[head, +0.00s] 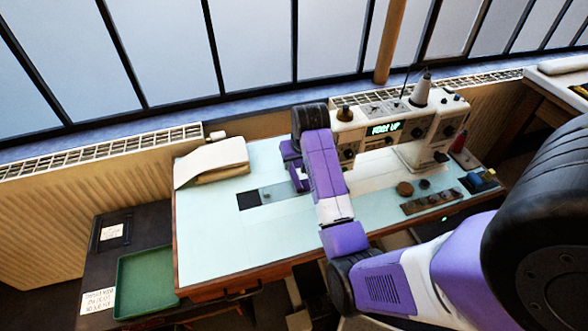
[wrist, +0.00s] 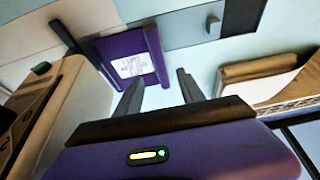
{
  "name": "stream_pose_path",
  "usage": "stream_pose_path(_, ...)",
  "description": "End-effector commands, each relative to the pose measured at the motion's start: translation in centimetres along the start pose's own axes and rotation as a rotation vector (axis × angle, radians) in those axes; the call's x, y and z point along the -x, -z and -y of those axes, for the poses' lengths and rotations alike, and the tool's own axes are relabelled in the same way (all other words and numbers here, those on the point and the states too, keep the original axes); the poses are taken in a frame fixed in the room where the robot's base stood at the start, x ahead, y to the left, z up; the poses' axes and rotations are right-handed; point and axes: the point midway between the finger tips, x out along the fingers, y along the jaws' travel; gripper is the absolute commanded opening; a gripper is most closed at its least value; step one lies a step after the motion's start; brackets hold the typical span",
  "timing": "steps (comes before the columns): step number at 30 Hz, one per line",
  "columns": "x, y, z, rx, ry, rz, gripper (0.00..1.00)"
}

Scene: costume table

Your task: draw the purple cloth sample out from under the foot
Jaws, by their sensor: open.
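The purple cloth sample (wrist: 112,48) with a white printed label (wrist: 133,66) lies at upper left in the wrist view. Its right side shows a raised or folded strip. A dark bar (wrist: 66,38) meets its far left side; I cannot tell whether this is the foot pressing on it. My gripper (wrist: 160,84) is open and empty. Its left fingertip overlaps the cloth's near edge in the picture; contact is unclear. The right fingertip is clear of it. In the head view my arm hides most of the area between the sewing machine (head: 412,128) and the cloth.
The pale table (head: 215,245) carries a grey plate with a black opening (head: 248,200) beside the cloth. A folded cream cloth stack (head: 212,162) lies at the back left. A dark strip of small items (head: 432,200) lies at right. A green tray (head: 148,283) stands lower left.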

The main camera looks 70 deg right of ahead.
Motion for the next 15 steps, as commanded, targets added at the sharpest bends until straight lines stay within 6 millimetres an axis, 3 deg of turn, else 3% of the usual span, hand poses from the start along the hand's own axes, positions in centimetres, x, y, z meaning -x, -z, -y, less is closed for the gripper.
stream_pose_path(6, -3.9, 0.0, 0.0, 0.000, 0.000, 0.002, 0.46)
stream_pose_path(15, -7.0, 0.0, 0.0, 0.000, 0.000, 0.001, 0.46)
